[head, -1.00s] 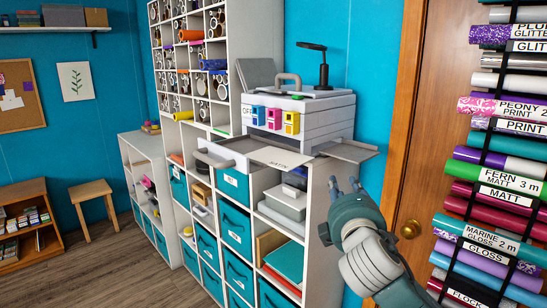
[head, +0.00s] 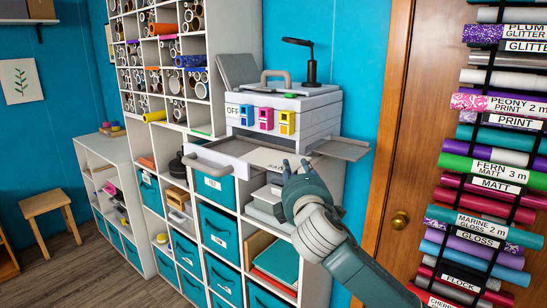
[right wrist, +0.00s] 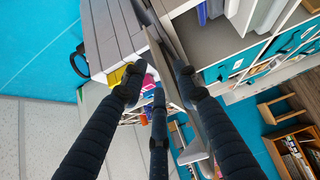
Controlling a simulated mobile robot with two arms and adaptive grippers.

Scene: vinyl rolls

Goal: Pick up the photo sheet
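My left gripper is not in view.
The printer stands on a white shelf unit with teal bins (head: 218,230). A grey side tray (head: 343,149) sticks out at the printer's right. A black lamp (head: 308,65) stands on top. A rack of labelled vinyl rolls (head: 490,170) hangs on the right by a wooden door (head: 405,130).

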